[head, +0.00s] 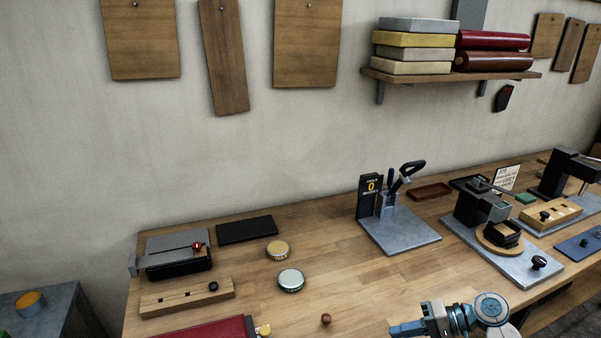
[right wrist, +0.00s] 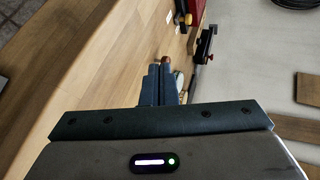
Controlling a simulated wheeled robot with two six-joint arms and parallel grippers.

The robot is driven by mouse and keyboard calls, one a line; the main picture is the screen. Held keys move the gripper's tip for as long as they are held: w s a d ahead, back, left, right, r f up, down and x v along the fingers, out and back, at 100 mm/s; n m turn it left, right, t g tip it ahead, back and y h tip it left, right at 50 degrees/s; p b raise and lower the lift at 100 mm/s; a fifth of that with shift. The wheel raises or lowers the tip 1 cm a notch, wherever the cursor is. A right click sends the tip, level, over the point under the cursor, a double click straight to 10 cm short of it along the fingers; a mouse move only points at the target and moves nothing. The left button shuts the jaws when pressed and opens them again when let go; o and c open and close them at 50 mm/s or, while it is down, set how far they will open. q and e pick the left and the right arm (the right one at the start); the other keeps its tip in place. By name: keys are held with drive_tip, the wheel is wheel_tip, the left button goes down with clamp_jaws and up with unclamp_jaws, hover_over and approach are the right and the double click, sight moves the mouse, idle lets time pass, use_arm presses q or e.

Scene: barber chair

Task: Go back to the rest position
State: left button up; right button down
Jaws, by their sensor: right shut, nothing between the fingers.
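My right gripper (head: 396,331) is at the bottom of the head view, above the front part of the wooden workbench (head: 340,270). Its two fingers are together with nothing between them. In the right wrist view the shut fingers (right wrist: 161,84) point away over the bench, with a small brown knob (right wrist: 165,61) beyond their tips. The same knob (head: 326,319) stands on the bench left of the gripper in the head view, apart from it. My left gripper is in neither view.
Left on the bench are a hinged grey-black device (head: 178,252), a wooden block (head: 187,297), a red item (head: 205,331) and two round tins (head: 291,280). A metal plate (head: 400,232) with a tool holder and a press (head: 480,205) stand at right. The bench middle is fairly clear.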

drive_tip(key=shift+s+d+f+h, duration=0.15)
drive_tip(key=shift+s+f+h, duration=0.15)
drive_tip(key=shift+s+f, duration=0.7)
drive_tip(key=s+a+f+n+h, duration=0.2)
drive_tip(key=s+f+h, duration=0.5)
drive_tip(key=s, duration=0.4)
drive_tip(key=s+d+r+t+h, duration=0.1)
drive_tip(key=s+d+h, duration=0.2)
drive_tip(key=s, duration=0.4)
drive_tip(key=s+d+r+t+h, duration=0.1)
drive_tip(key=s+d+h, duration=0.2)
drive_tip(key=s, duration=0.4)
wheel_tip(320, 180, down, 29)
drive_tip(key=d+g+b, duration=0.1)
drive_tip(key=d, duration=0.2)
drive_tip(key=s+d+f+g+b, duration=0.1)
drive_tip(key=s+f, duration=1.7)
drive_tip(key=f, duration=0.4)
drive_tip(key=shift+s+f, duration=0.15)
drive_tip(key=shift+s, duration=0.1)
